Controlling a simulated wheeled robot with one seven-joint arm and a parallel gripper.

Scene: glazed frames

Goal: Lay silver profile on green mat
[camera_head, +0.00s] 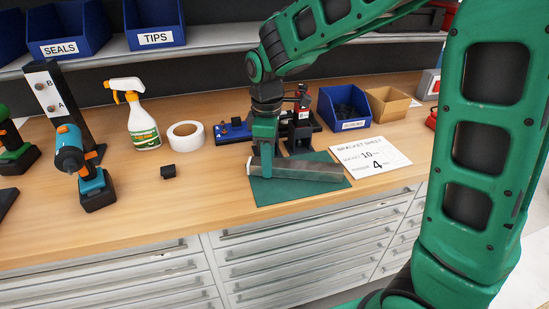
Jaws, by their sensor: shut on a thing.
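The silver profile (308,171) is a long grey bar lying crosswise over the green mat (270,194). I cannot tell whether it rests on the mat or hangs just above it. My gripper (267,168) points down and is shut on the profile near its left end. The fingers hide part of the bar there. The green mat lies flat near the front edge of the wooden bench, and its front corners show beyond the bar.
A white bracket sheet (370,157) lies right of the mat. Behind stand a blue bin (345,108) and a black-and-red device (300,130).

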